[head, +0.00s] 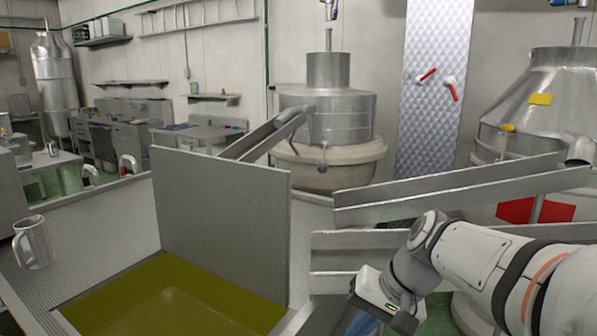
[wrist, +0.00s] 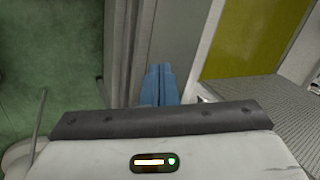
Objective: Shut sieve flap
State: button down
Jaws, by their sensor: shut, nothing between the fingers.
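The sieve flap (head: 222,220) is a grey perforated panel that stands upright, open, at the back edge of a rectangular opening. Yellow-green oil (head: 175,297) fills the opening in front of it, and the oil also shows at the upper right of the wrist view (wrist: 240,45). My gripper (head: 363,325) is low and to the right of the flap in the head view, apart from it. Its blue fingers are together and empty in the wrist view (wrist: 158,82), beside a grey vertical side. The fingertips are partly cut off in the head view.
Metal chutes (head: 450,185) run behind my arm on the right. A steel vessel (head: 328,115) stands behind the flap. Green floor (wrist: 50,60) lies left of my fingers.

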jog(key=w+r+m+t+y, duration=0.1)
jog(key=w+r+t+y, duration=0.2)
jog(key=w+r+y, duration=1.35)
jog(key=w+a+r+h+p, duration=0.1)
jog(key=w+a+r+h, duration=0.1)
jog(key=a, duration=0.3)
jog(key=w+a+r+h+p, duration=0.1)
jog(key=w+a+h+p, duration=0.1)
jog(key=a, duration=0.3)
jog(key=shift+a+r, duration=0.35)
jog(key=shift+r, duration=0.05)
